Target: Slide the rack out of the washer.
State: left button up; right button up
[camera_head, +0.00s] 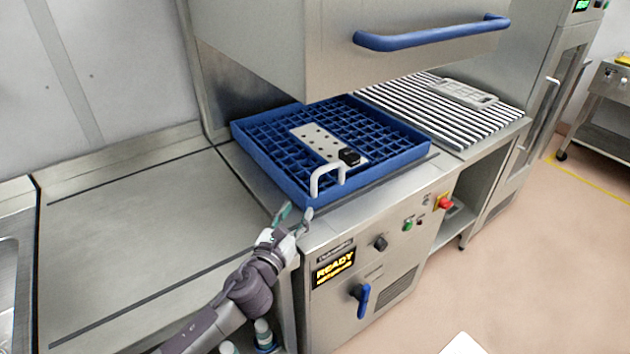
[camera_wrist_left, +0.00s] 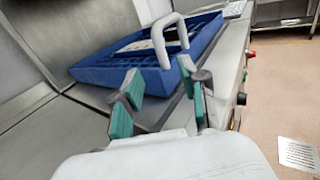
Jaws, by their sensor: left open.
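The blue rack (camera_head: 397,158) sits on the washer bed under the raised hood. It carries a pale plate with holes (camera_head: 312,143) and a small black object (camera_head: 349,156). A white loop handle (camera_head: 314,184) stands at the rack's front corner; it also shows in the left wrist view (camera_wrist_left: 158,45), with the rack (camera_wrist_left: 105,72) behind it. The washer (camera_head: 345,245) has a display reading READY. My left gripper (camera_head: 296,213) is open and empty, just in front of and below the handle, apart from it. In the left wrist view its fingers (camera_wrist_left: 160,98) stand either side below the handle. My right gripper is not in view.
The raised hood (camera_head: 400,55) with a blue bar handle (camera_head: 435,36) hangs over the rack. A clear steel counter (camera_head: 140,235) lies to the left. To the right, a slatted surface (camera_head: 440,110) holds a grey plate (camera_head: 464,92). A red button (camera_head: 444,203) is on the front panel.

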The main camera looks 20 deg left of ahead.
aim_at(313, 188)
pick_arm(q)
jog(key=w, duration=0.4)
jog(key=shift+w+d, duration=0.15)
jog(key=shift+w+d+f, duration=0.1)
jog(key=shift+w+f, duration=0.05)
jog(key=shift+w, duration=1)
jog(key=w, duration=0.3)
jog(key=shift+w+d, duration=0.1)
jog(key=shift+w, duration=0.85)
jog(key=shift+s, duration=0.1)
jog(key=shift+c, duration=0.7)
jog(key=c, duration=0.5)
grip_shut()
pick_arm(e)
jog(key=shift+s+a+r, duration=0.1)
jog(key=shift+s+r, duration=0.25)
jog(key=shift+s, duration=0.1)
